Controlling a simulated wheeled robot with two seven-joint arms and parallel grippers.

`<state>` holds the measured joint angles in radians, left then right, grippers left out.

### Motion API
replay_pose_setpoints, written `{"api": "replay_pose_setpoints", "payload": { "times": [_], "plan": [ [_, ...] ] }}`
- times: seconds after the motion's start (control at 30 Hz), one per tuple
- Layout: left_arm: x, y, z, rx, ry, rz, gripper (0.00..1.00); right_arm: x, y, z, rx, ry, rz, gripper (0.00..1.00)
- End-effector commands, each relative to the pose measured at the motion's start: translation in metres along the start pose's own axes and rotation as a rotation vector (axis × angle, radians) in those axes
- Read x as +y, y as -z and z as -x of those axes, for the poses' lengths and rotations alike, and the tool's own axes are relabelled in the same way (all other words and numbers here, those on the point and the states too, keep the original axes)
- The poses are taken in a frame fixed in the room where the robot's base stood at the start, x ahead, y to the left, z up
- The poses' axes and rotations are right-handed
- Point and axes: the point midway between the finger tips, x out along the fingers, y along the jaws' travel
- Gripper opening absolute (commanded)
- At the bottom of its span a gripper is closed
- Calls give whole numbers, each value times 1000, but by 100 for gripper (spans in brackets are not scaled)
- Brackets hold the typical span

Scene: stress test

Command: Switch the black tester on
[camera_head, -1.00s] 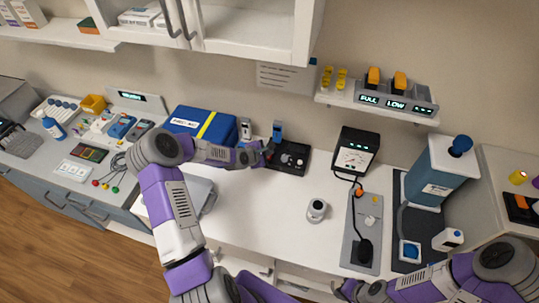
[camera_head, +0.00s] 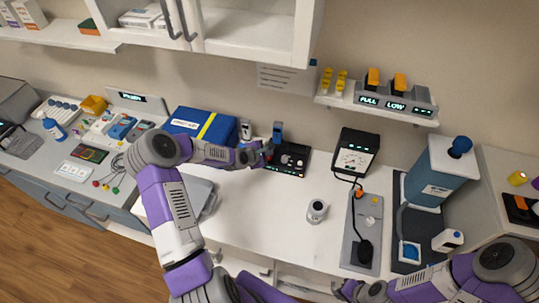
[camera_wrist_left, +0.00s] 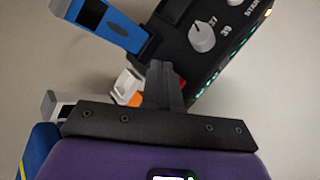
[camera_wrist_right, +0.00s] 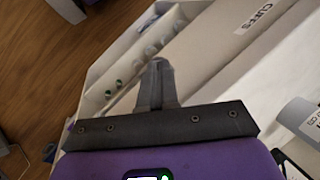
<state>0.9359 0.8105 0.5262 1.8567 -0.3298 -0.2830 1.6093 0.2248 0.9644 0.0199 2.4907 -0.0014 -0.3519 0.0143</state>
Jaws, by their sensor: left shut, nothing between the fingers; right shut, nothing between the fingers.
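A flat black device (camera_head: 289,158) with a white knob and a blue handheld piece at its left end lies at the back of the counter. In the left wrist view (camera_wrist_left: 225,60) it shows the knob, lit cyan characters along one edge and a red part (camera_wrist_left: 183,85) mostly hidden by my fingers. My left gripper (camera_head: 268,152) is shut and empty, its tips (camera_wrist_left: 162,68) beside that red part; I cannot tell whether they touch. A black box with a dial (camera_head: 355,158) stands further right, with lit marks on top. My right gripper (camera_wrist_right: 157,68) is shut and empty, low near the counter front.
A blue case (camera_head: 203,127) stands left of the flat device. A grey switch panel (camera_head: 361,255) with a black cable lies right. A shelf (camera_head: 340,98) hangs above. White compartments (camera_wrist_right: 120,80) lie below my right gripper.

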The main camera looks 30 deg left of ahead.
Motion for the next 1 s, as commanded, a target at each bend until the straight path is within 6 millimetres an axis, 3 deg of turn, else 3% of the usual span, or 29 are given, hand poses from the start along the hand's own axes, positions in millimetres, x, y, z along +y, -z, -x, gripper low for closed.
{"api": "replay_pose_setpoints", "payload": {
  "times": [0.33, 0.8, 1.0],
  "plan": [
    [2, -2, 2, 0, -1, -1, 0, -1, 0, 2, 0, 0, 0, 0],
    [25, -24, 33, -1, -1, -2, 0, -11, -1, 30, 0, 0, 0, 0],
    [26, -26, 35, -1, 0, -2, 0, -12, -1, 32, 0, 0, 0, 0]
  ]
}}
